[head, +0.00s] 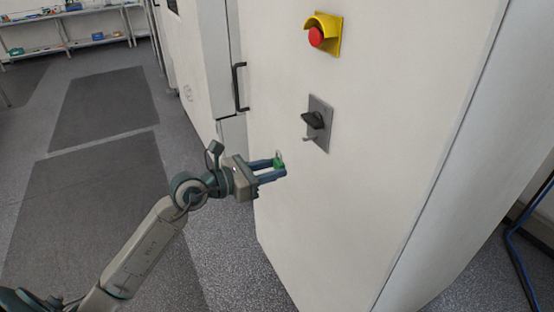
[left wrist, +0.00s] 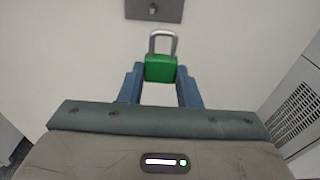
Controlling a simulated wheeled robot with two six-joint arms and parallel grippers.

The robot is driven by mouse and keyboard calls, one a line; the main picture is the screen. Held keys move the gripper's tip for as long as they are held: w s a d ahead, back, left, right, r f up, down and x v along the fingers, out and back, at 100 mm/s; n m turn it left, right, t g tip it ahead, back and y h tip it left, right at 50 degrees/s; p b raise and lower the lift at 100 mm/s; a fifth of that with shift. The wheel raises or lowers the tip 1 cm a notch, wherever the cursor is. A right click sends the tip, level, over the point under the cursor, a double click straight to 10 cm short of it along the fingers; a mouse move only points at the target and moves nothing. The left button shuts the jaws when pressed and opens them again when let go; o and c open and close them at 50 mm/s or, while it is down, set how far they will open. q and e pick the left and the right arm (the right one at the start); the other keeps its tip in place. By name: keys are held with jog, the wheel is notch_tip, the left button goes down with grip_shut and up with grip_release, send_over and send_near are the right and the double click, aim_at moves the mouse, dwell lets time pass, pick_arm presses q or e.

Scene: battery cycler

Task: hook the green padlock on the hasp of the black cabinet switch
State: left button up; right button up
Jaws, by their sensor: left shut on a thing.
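The green padlock (head: 278,163) is between the blue fingers of my left gripper (head: 279,169), which is shut on its body. In the left wrist view the padlock (left wrist: 159,68) is upright, with its silver shackle pointing up, away from the gripper (left wrist: 160,77). The black cabinet switch (head: 313,120) sits on a grey plate on the white cabinet face. Its small hasp (head: 309,138) sticks out below the knob. The padlock is below and to the left of the hasp, apart from it. In the left wrist view the plate (left wrist: 154,8) is cut off at the top. My right gripper is not in view.
A red emergency button (head: 316,37) in a yellow housing is above the switch. A black door handle (head: 240,87) is on the cabinet's left side. Shelves (head: 95,38) stand far back left. The cabinet face around the switch is clear.

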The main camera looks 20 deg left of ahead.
pick_arm(q)
jog(key=shift+w+r, duration=1.05)
jog(key=shift+w, duration=0.2)
jog(key=shift+x, duration=3.65)
jog(key=shift+w+d+f, duration=0.15)
jog(key=shift+f, duration=0.2)
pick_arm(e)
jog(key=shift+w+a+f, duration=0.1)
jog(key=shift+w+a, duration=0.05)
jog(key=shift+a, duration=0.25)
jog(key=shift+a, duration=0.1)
